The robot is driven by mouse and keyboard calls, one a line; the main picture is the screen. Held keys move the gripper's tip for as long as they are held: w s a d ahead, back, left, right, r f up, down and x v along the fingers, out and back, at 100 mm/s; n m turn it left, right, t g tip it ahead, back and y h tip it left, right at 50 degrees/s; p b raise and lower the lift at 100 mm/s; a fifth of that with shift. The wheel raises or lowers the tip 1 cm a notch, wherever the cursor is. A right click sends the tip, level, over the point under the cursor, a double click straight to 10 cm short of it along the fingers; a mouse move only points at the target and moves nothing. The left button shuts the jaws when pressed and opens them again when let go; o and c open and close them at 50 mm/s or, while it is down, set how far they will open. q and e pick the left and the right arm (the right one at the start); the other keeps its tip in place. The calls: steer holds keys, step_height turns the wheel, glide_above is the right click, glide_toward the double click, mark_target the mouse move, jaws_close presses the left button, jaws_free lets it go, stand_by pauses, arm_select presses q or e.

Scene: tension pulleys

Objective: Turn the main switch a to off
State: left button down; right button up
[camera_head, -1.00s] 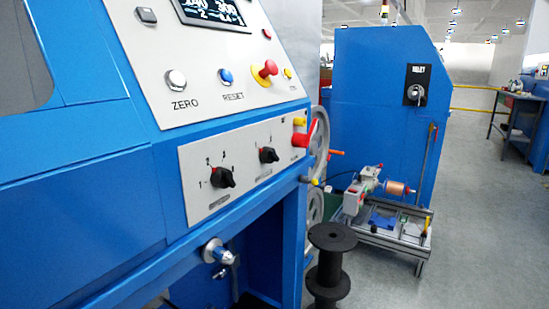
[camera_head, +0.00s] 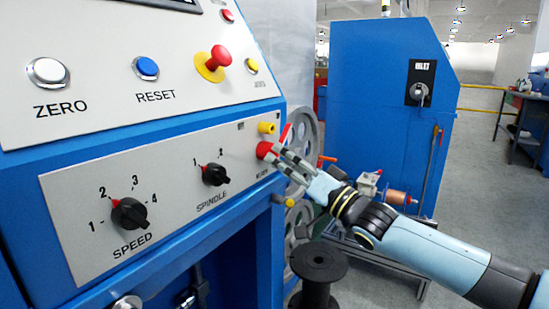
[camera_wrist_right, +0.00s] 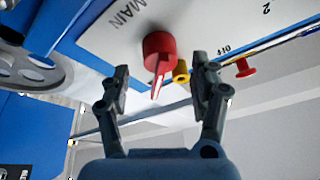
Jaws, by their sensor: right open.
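The main switch (camera_head: 265,149) is a red knob at the right end of the lower grey panel in the head view. In the right wrist view the same red knob (camera_wrist_right: 158,45), with a pointed red handle, sits beside the word MAIN. In the right wrist view the open fingers (camera_wrist_right: 162,92) lie either side of the handle, with gaps visible. My left gripper is not in view.
A yellow knob (camera_head: 267,128) sits just above the switch. The black spindle (camera_head: 215,174) and speed (camera_head: 129,214) knobs are to its left. A grey handwheel (camera_head: 300,142) stands behind the panel's right edge. A black spool (camera_head: 318,268) stands below my right arm.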

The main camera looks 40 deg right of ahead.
mark_target(275, 154)
steer(key=shift+x, duration=1.75)
jaws_close()
